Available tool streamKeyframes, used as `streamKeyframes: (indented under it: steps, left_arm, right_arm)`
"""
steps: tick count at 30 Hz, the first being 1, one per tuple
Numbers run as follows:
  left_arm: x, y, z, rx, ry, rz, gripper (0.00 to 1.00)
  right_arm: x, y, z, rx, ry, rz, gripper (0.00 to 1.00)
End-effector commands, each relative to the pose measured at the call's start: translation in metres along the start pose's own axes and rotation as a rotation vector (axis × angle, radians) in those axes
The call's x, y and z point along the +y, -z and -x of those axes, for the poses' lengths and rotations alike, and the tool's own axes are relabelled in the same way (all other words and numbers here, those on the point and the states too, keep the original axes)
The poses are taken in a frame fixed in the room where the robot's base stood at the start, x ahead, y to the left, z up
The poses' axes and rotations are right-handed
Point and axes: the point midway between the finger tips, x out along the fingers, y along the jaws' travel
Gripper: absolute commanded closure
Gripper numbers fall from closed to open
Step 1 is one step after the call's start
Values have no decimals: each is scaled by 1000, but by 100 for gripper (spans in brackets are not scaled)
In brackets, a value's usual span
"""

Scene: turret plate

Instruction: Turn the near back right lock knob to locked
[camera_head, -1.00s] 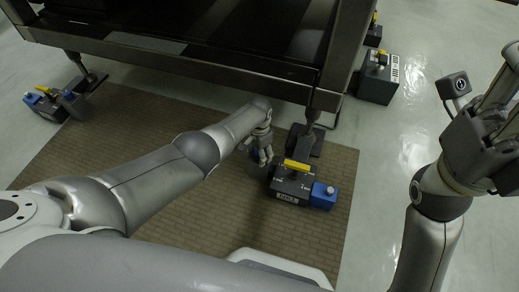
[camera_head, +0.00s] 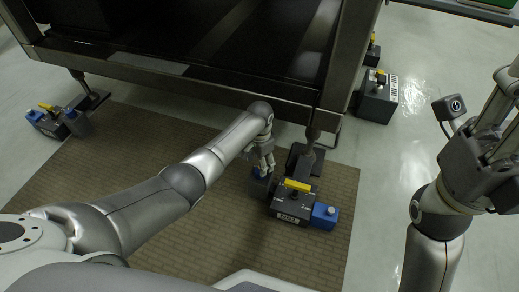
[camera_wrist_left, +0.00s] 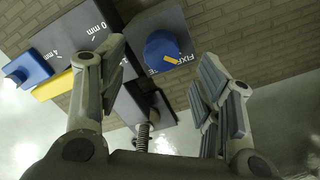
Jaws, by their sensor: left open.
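The near unit (camera_head: 292,206) is a dark block on the brown mat, with a yellow handle (camera_head: 297,185) on top. A round blue knob (camera_wrist_left: 165,48) with a yellow mark is on its dark plate in the left wrist view, beside partly hidden "FIX…" lettering. In the head view, blue shows by the block's left end, partly behind my left gripper (camera_head: 264,167). My left gripper is open and empty. In the left wrist view its fingers (camera_wrist_left: 160,75) stand on either side of the knob, apart from it. My right gripper (camera_head: 490,135) is raised at the right, away from the unit.
A second blue part (camera_head: 325,215) sits at the block's right end. The table leg (camera_head: 316,130) and frame edge (camera_head: 190,83) rise close behind the gripper. Similar units stand at the far left (camera_head: 52,118) and right (camera_head: 377,97). The mat's front is clear.

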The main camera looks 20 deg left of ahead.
Motion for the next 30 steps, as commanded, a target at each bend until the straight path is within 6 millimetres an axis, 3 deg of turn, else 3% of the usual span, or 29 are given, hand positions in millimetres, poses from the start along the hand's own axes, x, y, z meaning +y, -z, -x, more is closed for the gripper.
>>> streamKeyframes:
  steps: [6,12,23,26,30]
  left_arm:
    - [0,-1,35,3,1,1,40]
    - [1,-2,57,0,0,0,40]
    - [1,-2,64,-1,-1,1,40]
    - [1,-2,64,-1,-1,1,40]
    - [1,-2,64,-1,-1,1,40]
  right_arm:
    - [0,0,0,1,1,0,59]
    - [0,0,0,1,1,0,59]
    - [0,-1,0,-1,1,1,59]
    - [-3,10,-4,15,4,1,59]
    - [-3,10,-4,15,4,0,59]
